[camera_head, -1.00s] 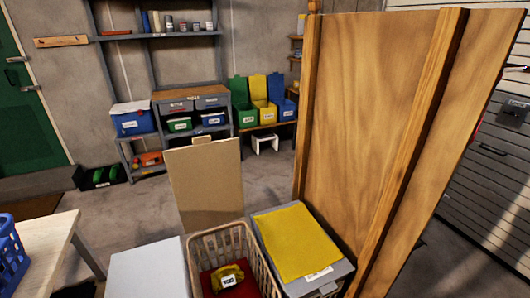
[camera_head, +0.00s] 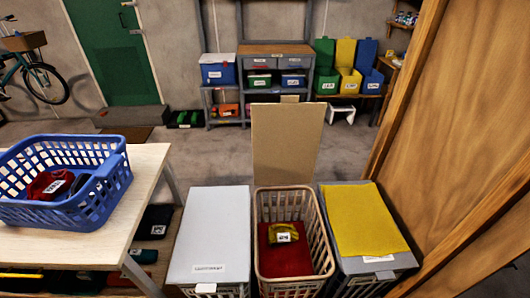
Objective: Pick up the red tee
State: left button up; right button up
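A folded or bundled red cloth with a white label (camera_head: 50,185) lies in the blue basket (camera_head: 112,190) on the table at the left, beside a dark item. Another red cloth (camera_head: 285,262) lies flat in the bottom of the beige basket (camera_head: 262,225). A yellow bundle with a white label (camera_head: 283,233) rests on or near its far part. The labels are too small to read, so I cannot tell which red piece is the tee. Neither of my grippers shows in the view.
The light table (camera_head: 120,235) has dark items on a shelf below. A grey-lidded bin (camera_head: 212,230) and a bin under a yellow cloth (camera_head: 362,220) flank the beige basket. A board (camera_head: 285,145) stands behind it. A wooden panel (camera_head: 470,130) blocks the right.

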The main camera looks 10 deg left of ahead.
aim_at(45, 187)
jog(key=k+j+u, duration=0.1)
jog(key=u, duration=1.7)
jog(key=j+z, duration=0.15)
jog(key=z, duration=0.25)
jog(key=i+j+z, duration=0.1)
jog(key=z, duration=0.25)
jog(key=j+z, duration=0.4)
jog(key=i+l, duration=0.05)
jog(key=l, duration=0.05)
